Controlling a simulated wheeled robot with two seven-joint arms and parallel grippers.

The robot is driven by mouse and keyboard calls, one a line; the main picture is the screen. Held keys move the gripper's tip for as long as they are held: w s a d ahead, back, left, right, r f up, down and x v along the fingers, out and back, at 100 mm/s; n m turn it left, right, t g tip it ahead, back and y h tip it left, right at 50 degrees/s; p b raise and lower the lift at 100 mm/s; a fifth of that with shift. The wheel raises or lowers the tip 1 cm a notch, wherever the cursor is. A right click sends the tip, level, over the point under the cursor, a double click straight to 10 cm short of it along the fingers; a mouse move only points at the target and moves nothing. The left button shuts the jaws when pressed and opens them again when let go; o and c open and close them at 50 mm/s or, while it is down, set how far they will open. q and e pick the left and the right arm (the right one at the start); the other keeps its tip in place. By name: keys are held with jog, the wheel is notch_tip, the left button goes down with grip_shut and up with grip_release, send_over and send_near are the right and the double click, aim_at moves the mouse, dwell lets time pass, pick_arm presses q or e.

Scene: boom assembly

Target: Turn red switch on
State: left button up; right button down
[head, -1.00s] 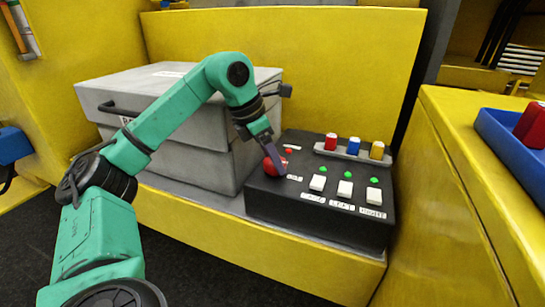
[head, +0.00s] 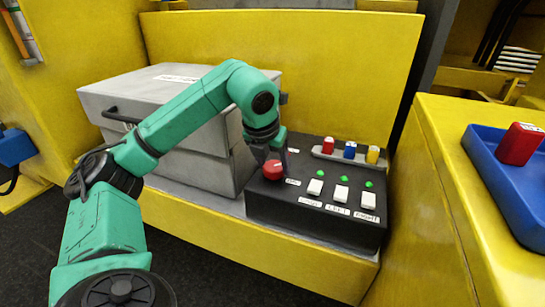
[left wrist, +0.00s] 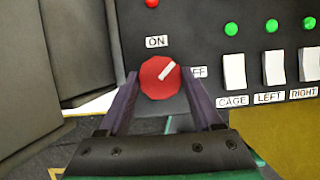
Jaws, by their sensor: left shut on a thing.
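The red switch (head: 273,171) is a round knob at the left of the black control panel (head: 318,225). In the left wrist view the red switch (left wrist: 158,80) has a white mark pointing up and right, between the ON label (left wrist: 157,42) and the partly covered OFF label (left wrist: 200,72). My left gripper (head: 272,155) comes down on it from above. In the left wrist view its two purple fingers stand on either side of the knob, shut on it. A red lamp (left wrist: 152,3) shows above the ON label. My right gripper is not in view.
White switches labelled CAGE (left wrist: 234,70), LEFT (left wrist: 274,67) and RIGHT (left wrist: 310,64) sit right of the knob, with green lamps above. A grey case (head: 190,120) stands close on the left. A blue tray (head: 500,185) holds a red block (head: 520,144) at the right.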

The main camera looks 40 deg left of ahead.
pick_arm(q)
jog(key=n+y+p, duration=0.1)
jog(key=n, duration=0.2)
jog(key=n+g+y+p, duration=0.1)
jog(key=n+p, duration=0.1)
jog(key=n, duration=0.1)
jog(key=shift+w+d+r, duration=0.15)
jog(key=shift+d+r, duration=0.05)
jog(key=shift+f+n+g+y+p, duration=0.1)
jog(key=shift+n+g+y+p, duration=0.2)
jog(key=shift+n+p, duration=0.4)
jog(key=shift+f+n+g+y+p, duration=0.1)
jog(key=shift+n+g+p, duration=0.3)
jog(key=shift+n, duration=0.6)
jog(key=o, duration=1.4)
jog(key=shift+c, duration=0.2)
jog(key=p+v, duration=0.7)
jog(key=v, duration=0.7)
jog(key=shift+r+p, duration=0.25)
jog(key=shift+p, duration=0.05)
